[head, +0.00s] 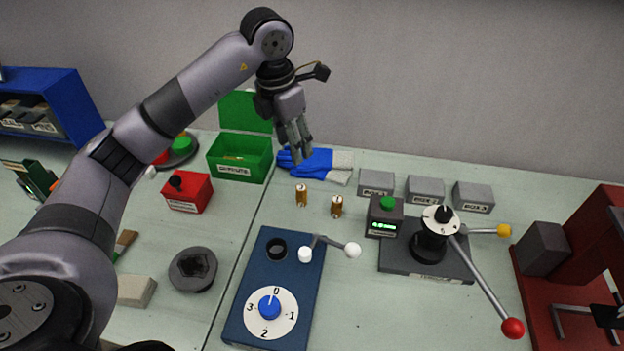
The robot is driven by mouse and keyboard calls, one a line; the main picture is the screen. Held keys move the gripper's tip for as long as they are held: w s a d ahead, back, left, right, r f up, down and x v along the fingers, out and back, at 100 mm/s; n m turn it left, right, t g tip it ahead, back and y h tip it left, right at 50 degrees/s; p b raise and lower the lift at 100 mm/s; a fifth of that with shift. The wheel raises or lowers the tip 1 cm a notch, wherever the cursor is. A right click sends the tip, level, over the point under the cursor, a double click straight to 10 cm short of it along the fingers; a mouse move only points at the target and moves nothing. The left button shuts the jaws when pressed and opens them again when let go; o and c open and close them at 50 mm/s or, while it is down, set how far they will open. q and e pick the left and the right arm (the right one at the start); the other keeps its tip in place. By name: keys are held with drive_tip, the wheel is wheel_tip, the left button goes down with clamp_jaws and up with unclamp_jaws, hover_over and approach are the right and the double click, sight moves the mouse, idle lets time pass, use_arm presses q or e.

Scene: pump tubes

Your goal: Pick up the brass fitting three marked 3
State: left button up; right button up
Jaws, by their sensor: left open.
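Two small brass fittings stand upright near the middle of the table: one on the left (301,195) and one slightly nearer on the right (336,206). Their marks are too small to read, so I cannot tell which is marked 3. My left gripper (301,152) hangs above the back of the table, fingers pointing down, open and empty. In the picture it is above the left fitting and apart from both. My right gripper is not in view.
Blue gloves (318,164) lie behind the fittings, beside an open green box (240,157). Grey boxes (376,183) line the back right. A blue dial panel (245,315) with a crank is in front. A lever device (430,247) and green-button box (384,217) stand right.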

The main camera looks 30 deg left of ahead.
use_arm(q)
drive_tip(key=p, duration=0.1)
approach(301, 188)
drive_tip(key=f, duration=0.1)
drive_tip(key=f+p, duration=0.1)
drive_tip(key=f, duration=0.3)
drive_tip(key=shift+w+d+f, duration=0.2)
drive_tip(key=shift+d, duration=0.15)
drive_tip(key=shift+f+p, duration=0.3)
drive_tip(key=shift+f, duration=0.5)
drive_tip(key=f+p, duration=0.1)
drive_tip(key=w+f, duration=0.1)
drive_tip(key=f, duration=0.1)
drive_tip(key=shift+f+p, duration=0.3)
drive_tip(key=shift+p, duration=0.1)
drive_tip(key=shift+f, duration=0.4)
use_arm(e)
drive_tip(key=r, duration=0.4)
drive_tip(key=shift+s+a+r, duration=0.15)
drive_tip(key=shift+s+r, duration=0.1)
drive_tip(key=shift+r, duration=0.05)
use_arm(q)
clamp_jaws()
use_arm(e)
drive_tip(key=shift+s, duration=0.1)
